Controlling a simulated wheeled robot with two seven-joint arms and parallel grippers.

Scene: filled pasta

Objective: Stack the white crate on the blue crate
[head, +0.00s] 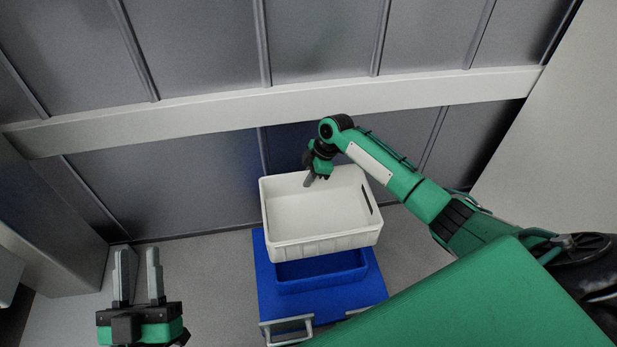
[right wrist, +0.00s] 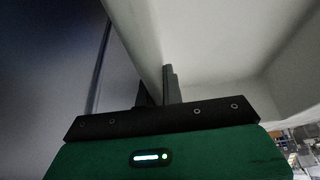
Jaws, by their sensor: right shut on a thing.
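The white crate (head: 330,243) is empty and upright in the head view, above and slightly behind the open blue crate (head: 320,285). It overlaps the far part of the blue crate, and I cannot tell whether the two touch. My right gripper (head: 309,180) is shut on the white crate's far wall; in the right wrist view its fingers (right wrist: 160,85) straddle the wall of the white crate (right wrist: 205,40). My left gripper (head: 138,275) is open and empty at the lower left, apart from both crates.
The blue crate is on a blue base (head: 270,303) with metal handles (head: 287,329) at its near side. A grey panelled wall with a pale rail (head: 200,125) stands close behind the crates. Grey floor (head: 215,275) is clear between my left gripper and the blue base.

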